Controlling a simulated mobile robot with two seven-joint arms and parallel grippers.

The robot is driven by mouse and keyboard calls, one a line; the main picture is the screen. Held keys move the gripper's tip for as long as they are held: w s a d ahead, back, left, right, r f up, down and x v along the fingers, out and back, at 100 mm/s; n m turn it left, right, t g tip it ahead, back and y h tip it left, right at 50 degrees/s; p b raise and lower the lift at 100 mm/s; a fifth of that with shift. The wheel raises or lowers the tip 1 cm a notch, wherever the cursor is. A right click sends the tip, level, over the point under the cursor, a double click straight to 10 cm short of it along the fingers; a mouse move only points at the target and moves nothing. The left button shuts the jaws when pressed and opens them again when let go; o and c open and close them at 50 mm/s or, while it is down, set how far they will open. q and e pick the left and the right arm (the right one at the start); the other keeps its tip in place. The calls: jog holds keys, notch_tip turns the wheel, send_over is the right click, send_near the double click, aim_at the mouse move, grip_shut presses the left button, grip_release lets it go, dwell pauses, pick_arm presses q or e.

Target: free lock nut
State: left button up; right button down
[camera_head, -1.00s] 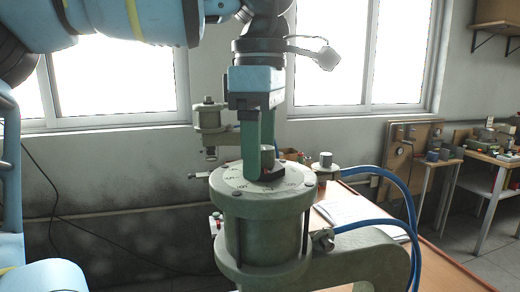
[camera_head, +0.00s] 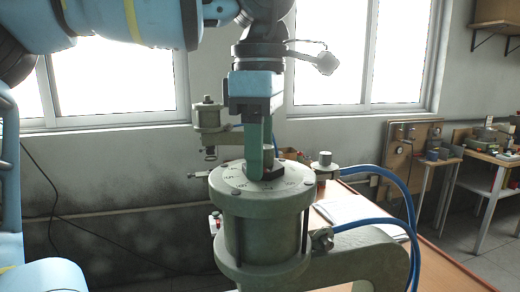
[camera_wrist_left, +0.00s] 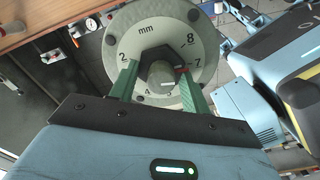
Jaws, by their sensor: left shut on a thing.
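The lock nut is a dark hexagonal nut (camera_head: 275,172) at the centre of the numbered dial (camera_head: 236,183) on top of the green-grey press cylinder (camera_head: 262,235). It also shows in the left wrist view (camera_wrist_left: 150,58), around a grey round stem (camera_wrist_left: 160,76), with a small red mark at its right side. My left gripper (camera_head: 262,168) points straight down with its green fingers on opposite sides of the nut, shut on it. In the head view the fingers hide part of the nut. The dial carries "mm" and numbers. My right gripper is not in view.
Blue hoses (camera_head: 385,175) loop from the press's right side. A second, similar press (camera_head: 208,128) stands behind, near the wall. A wooden bench (camera_head: 440,262) with papers (camera_head: 345,206) lies behind and right. Space above the bench at right is open.

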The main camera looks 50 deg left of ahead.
pick_arm(q)
jog(key=n, duration=1.1)
jog(key=shift+s+d+n+b, duration=0.1)
jog(key=shift+d+n+b, duration=0.05)
jog(key=shift+n+b, duration=0.2)
jog(key=shift+r, duration=0.1)
dwell(0.4)
jog(key=o, duration=1)
jog(key=shift+r, duration=3.85)
